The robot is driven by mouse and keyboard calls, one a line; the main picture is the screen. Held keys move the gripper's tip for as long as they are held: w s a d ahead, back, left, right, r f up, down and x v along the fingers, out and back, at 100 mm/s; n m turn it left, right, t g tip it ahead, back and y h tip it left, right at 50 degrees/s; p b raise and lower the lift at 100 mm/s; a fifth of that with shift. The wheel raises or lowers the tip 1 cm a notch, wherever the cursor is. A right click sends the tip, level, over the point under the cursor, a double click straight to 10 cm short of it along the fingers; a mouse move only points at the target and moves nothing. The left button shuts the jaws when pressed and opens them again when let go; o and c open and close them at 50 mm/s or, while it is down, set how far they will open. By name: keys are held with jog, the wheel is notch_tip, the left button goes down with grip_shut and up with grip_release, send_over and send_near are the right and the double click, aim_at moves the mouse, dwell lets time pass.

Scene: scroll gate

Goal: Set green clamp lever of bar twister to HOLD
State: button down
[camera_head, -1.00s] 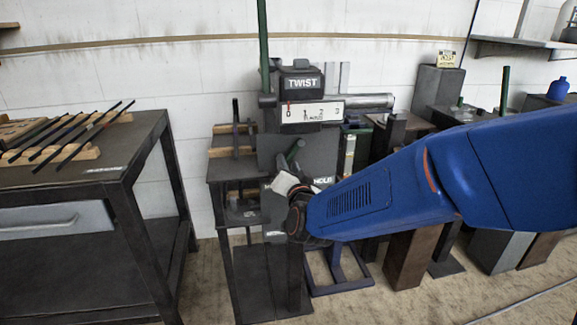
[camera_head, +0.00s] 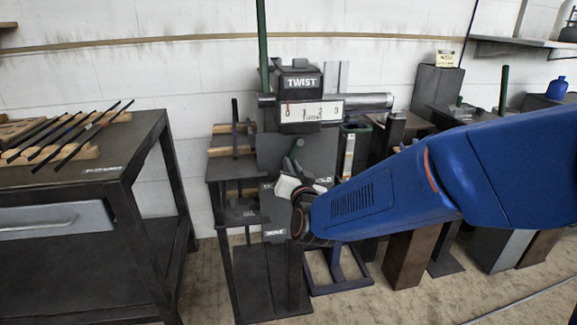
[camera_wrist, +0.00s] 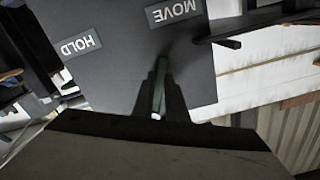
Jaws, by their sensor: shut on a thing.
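The bar twister (camera_head: 300,150) stands in the middle of the head view, with a TWIST head and a 0-to-3 scale. Its dark front plate carries a HOLD label, readable upside down in the wrist view (camera_wrist: 80,45), and a MOVE label (camera_wrist: 173,11). The green clamp lever (camera_wrist: 160,88) stands out from the plate between my fingers; it also shows in the head view (camera_head: 297,150). My gripper (camera_wrist: 160,108) is shut on it. The lever lies nearer MOVE than HOLD in the wrist picture. Its pivot is hidden, so its exact setting is unclear.
A dark workbench (camera_head: 80,165) with several thin bars on wooden racks stands at the left. Dark and brown pedestals (camera_head: 410,255) stand to the right, partly behind my blue arm.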

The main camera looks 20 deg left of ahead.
jog(key=d+n, duration=0.1)
jog(key=n, duration=0.1)
jog(key=w+d+n, duration=0.1)
jog(key=n, duration=0.1)
jog(key=w+d+n, duration=0.1)
jog(key=n, duration=0.1)
jog(key=shift+d+f, duration=0.2)
jog(key=shift+f, duration=0.1)
jog(key=n, duration=0.1)
jog(key=w+d+n, duration=0.1)
jog(key=n, duration=0.1)
jog(key=shift+d+r, duration=0.15)
jog(key=shift+w+d+r+n, duration=0.25)
jog(key=shift+d+n, duration=0.1)
jog(key=shift+n, duration=0.45)
jog(key=shift+w+d+r+n, duration=0.1)
jog(key=shift+d+r+n, duration=0.15)
jog(key=shift+n, duration=0.55)
jog(key=shift+d, duration=0.1)
jog(key=c, duration=1.8)
grip_release()
jog(key=shift+o, duration=0.2)
